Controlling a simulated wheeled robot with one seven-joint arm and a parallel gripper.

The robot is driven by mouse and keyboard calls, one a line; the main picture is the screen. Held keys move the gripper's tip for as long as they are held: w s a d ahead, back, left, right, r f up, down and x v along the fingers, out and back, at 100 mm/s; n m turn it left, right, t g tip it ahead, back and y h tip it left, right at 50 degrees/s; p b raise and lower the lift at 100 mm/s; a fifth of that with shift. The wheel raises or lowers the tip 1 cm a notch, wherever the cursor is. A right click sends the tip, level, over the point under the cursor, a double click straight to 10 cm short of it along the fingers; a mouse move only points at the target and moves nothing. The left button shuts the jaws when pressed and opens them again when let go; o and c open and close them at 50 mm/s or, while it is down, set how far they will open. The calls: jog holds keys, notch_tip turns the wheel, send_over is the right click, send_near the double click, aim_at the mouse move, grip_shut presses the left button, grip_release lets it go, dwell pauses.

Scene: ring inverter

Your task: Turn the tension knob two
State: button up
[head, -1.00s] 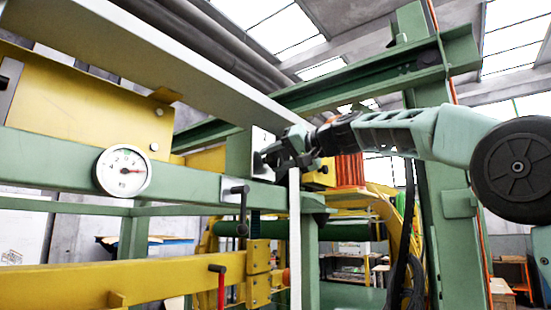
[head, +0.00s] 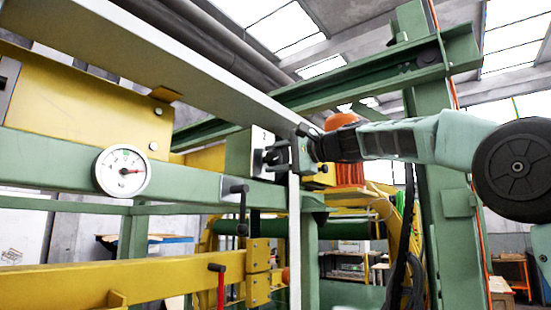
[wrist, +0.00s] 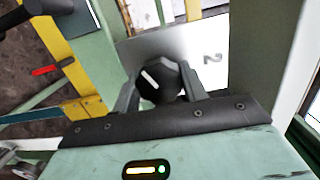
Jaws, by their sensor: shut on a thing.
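The tension knob two (wrist: 160,84) is a black knob with a white pointer mark, on a grey plate (wrist: 210,48) printed with a "2". In the wrist view, my gripper (wrist: 160,74) has one finger on each side of the knob and is shut on it. The pointer mark slants toward the upper left in that view. In the head view, my gripper (head: 279,156) is at the plate (head: 258,138) on the green frame. The knob is mostly hidden there by the fingers.
A round dial gauge (head: 123,172) sits on the green beam (head: 60,152) at left. A black crank handle (head: 240,195) and a red-stemmed handle (head: 219,282) are below my gripper. A pale vertical strip (head: 294,240) hangs close by. An orange dome (head: 341,122) is behind my arm.

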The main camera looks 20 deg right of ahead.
jog(key=m, duration=0.4)
jog(key=shift+d+f+m+y, duration=0.1)
jog(key=shift+f+m+y, duration=0.05)
jog(key=shift+m+y, duration=0.15)
jog(key=m, duration=0.3)
jog(key=shift+m, duration=0.4)
jog(key=m+t, duration=0.1)
jog(key=m, duration=0.3)
jog(key=shift+f+p, duration=0.1)
jog(key=shift+p, duration=0.25)
jog(key=shift+m+t, duration=0.3)
jog(key=shift+m, duration=1.5)
jog(key=shift+f, duration=0.1)
jog(key=o, duration=1)
jog(key=shift+c, duration=0.2)
jog(key=shift+s, duration=0.1)
jog(key=b+v, duration=0.6)
jog(key=v, duration=1.1)
jog(key=shift+b, duration=0.3)
